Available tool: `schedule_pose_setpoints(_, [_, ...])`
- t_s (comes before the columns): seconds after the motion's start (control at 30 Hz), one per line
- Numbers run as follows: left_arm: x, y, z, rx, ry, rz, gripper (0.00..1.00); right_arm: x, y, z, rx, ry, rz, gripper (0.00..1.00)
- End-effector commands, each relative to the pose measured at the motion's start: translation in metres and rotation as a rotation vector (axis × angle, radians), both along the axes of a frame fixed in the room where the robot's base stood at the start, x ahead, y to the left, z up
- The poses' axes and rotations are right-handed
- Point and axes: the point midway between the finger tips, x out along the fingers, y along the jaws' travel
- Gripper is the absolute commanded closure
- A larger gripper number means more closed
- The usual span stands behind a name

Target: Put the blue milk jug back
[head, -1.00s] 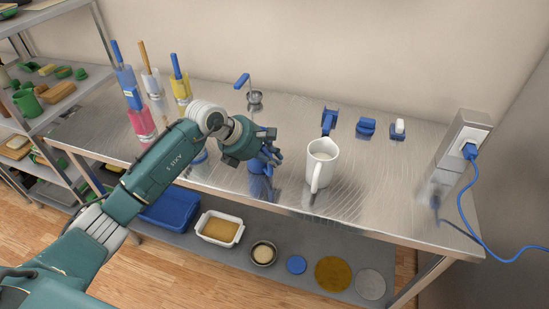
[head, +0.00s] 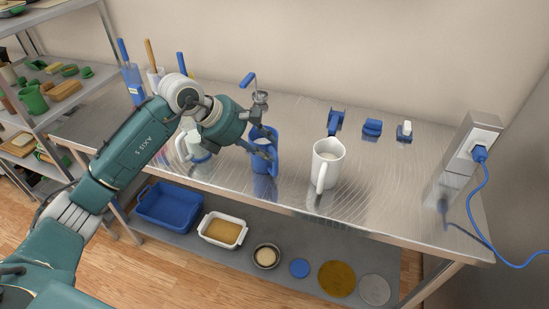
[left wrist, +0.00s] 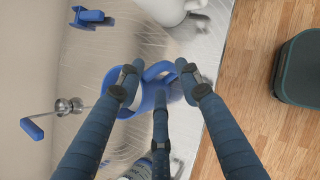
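The blue milk jug (head: 263,160) stands upright on the metal table, left of a white jug (head: 327,165). It also shows in the left wrist view (left wrist: 147,98), partly hidden by my fingers. My left gripper (head: 268,143) is at the jug's upper part, its fingers spread. In the left wrist view, two fingers of the left gripper (left wrist: 158,82) end on either side of the jug's handle, and the third lies over the jug. I cannot tell whether they touch it. My right gripper is not in view.
Another white jug (head: 187,146) stands behind my left arm. Blue fittings (head: 372,128) and a metal cup with a blue handle (head: 260,96) are along the back. A power outlet (head: 483,135) with a blue cable is at right.

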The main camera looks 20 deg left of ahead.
Motion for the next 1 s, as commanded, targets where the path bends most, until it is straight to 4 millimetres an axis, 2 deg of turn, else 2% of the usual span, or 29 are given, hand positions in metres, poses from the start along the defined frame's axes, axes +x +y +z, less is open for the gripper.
schedule_pose_setpoints(0.13, [-0.011, 0.012, 0.018, 0.002, -0.001, 0.001, 0.65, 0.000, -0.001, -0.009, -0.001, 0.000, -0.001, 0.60])
schedule_pose_setpoints(0.3, [-0.018, 0.017, 0.031, 0.001, 0.000, -0.001, 0.65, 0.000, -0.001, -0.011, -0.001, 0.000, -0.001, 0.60])
schedule_pose_setpoints(0.8, [-0.019, 0.018, 0.033, -0.001, 0.001, -0.001, 0.65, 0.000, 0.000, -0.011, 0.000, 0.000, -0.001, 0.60])
schedule_pose_setpoints(0.87, [-0.020, 0.013, 0.033, -0.015, -0.001, -0.005, 0.65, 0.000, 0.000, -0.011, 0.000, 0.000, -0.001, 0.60])
schedule_pose_setpoints(0.93, [-0.022, -0.003, 0.033, -0.064, -0.008, -0.021, 0.65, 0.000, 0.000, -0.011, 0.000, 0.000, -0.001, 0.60])
schedule_pose_setpoints(0.97, [-0.023, -0.013, 0.034, -0.100, -0.012, -0.030, 0.65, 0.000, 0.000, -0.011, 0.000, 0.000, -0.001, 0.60])
schedule_pose_setpoints(1.0, [-0.026, -0.032, 0.037, -0.165, -0.021, -0.045, 0.65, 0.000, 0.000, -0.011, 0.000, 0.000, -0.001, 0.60])
